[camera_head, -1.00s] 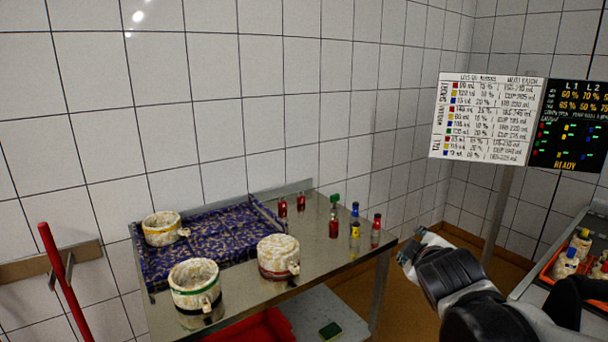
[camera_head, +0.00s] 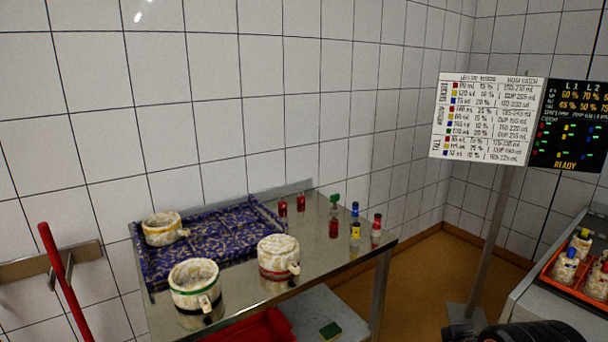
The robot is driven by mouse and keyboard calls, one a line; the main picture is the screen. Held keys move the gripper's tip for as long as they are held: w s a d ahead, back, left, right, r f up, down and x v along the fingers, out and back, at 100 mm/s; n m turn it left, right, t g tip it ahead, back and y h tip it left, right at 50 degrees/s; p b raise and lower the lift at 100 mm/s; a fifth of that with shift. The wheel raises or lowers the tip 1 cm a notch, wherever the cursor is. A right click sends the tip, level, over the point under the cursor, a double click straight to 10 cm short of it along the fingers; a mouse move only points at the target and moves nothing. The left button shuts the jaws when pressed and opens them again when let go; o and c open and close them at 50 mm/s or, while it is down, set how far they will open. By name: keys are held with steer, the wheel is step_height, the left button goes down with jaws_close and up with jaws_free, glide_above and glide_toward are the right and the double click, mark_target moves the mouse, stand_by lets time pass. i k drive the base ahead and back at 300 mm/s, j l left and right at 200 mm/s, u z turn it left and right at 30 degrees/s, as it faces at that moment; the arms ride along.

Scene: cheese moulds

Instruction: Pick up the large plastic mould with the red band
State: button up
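The mould with the red band (camera_head: 279,257) is a wide, whitish, stained pot with a small handle low at its right front. It stands upright on the steel table (camera_head: 322,258), right of the front middle. A similar mould with a green band (camera_head: 195,285) stands to its left, nearer the front edge. A mould with a yellow band (camera_head: 162,229) stands on the blue patterned cloth (camera_head: 215,240) behind. Only a dark part of my arm shows at the bottom right edge. My gripper is out of view.
Several small bottles with red, green, blue and yellow colours, among them a blue-capped one (camera_head: 355,222), stand right of the red-banded mould. A sign board (camera_head: 487,118) on a post stands at right. An orange crate (camera_head: 562,277) holds bottles. A red pole (camera_head: 66,285) leans at left.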

mark_target(279, 253)
steer(key=i+j+z, duration=0.2)
steer(key=j+z, duration=0.15)
steer(key=j, duration=1.25)
steer(key=j+z, duration=0.35)
steer(key=j, duration=1.25)
steer(key=i, duration=0.15)
